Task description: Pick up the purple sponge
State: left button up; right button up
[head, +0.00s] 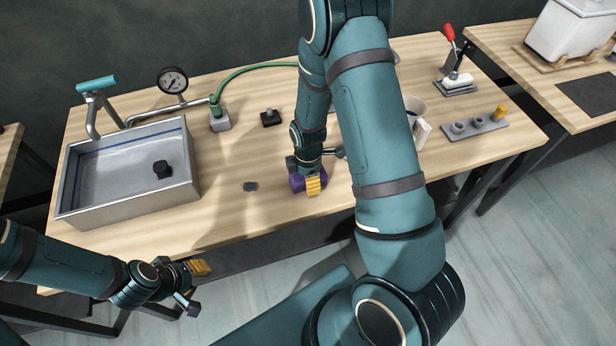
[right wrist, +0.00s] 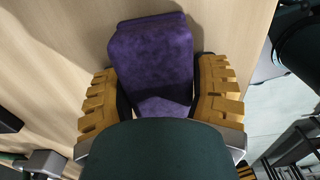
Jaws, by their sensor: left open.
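The purple sponge (head: 296,182) is at the front part of the wooden table in the head view, partly hidden by my right gripper (head: 306,184). In the right wrist view the sponge (right wrist: 152,55) lies between the two yellow-padded fingers of my right gripper (right wrist: 158,92). The pads are close along both sides of it; whether they press on it I cannot tell. Its near end is hidden behind the dark gripper body. My left gripper (head: 196,285) is open and empty, in front of the table's front edge at the lower left, well away from the sponge.
A gauge (head: 172,80), green hose (head: 245,70), mug (head: 417,105) and grey peg block (head: 478,127) are on the table.

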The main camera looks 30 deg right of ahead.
jog(key=c, duration=0.5)
jog(key=shift+r, duration=0.1)
notch_tip(320, 180, up, 10)
jog(key=shift+f+p, duration=0.1)
jog(key=shift+p, duration=0.65)
